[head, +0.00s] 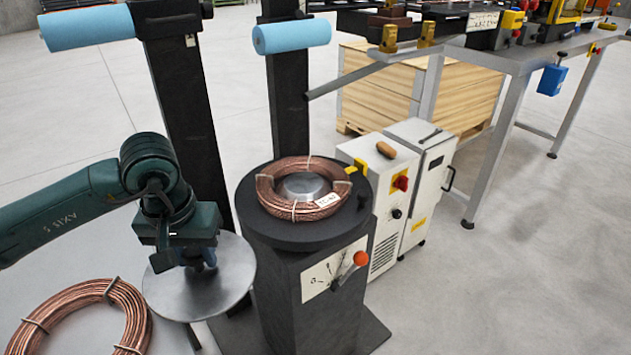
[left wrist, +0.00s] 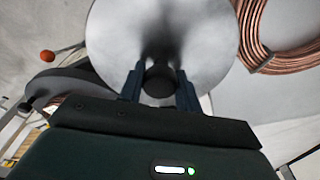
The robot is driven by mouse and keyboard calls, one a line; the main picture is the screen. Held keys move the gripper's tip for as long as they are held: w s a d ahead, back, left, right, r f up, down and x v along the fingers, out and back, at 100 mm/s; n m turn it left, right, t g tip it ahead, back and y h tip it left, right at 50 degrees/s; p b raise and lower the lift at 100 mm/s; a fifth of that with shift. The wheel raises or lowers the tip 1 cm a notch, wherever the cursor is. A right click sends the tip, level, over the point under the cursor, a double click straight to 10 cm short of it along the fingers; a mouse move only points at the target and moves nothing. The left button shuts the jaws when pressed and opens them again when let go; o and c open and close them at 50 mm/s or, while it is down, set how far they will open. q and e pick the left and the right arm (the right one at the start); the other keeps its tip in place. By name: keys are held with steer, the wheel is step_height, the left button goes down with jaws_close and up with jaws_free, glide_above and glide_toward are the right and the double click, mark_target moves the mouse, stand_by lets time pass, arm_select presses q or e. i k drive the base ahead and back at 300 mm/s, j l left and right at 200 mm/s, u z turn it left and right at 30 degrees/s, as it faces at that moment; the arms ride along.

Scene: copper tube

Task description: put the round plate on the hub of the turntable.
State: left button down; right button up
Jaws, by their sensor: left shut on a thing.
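The round plate (head: 190,293) is a grey metal disc. It hangs level under my left gripper (head: 203,258), left of the turntable and in front of it. In the left wrist view the plate (left wrist: 205,45) fills the top middle, and my left gripper (left wrist: 160,88) is shut on the dark knob at its centre. The turntable (head: 257,236) is a black round top on a dark pedestal. A copper coil (head: 268,190) with a white tag lies on it around the silver hub (head: 303,186). My right gripper is not in view.
Another copper coil (head: 140,312) lies at the lower left, close to the plate. A lever with an orange knob (head: 361,258) sticks out of the pedestal front. White cabinets (head: 397,170) stand right of the turntable. Blue rollers (head: 290,36) on dark posts are behind it.

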mark_target(304, 183)
steer(key=l+u, duration=0.2)
steer(key=l, duration=0.7)
steer(key=i+l+u, duration=0.15)
steer(key=i+l, duration=0.35)
steer(key=l, duration=0.15)
steer(key=i, duration=0.45)
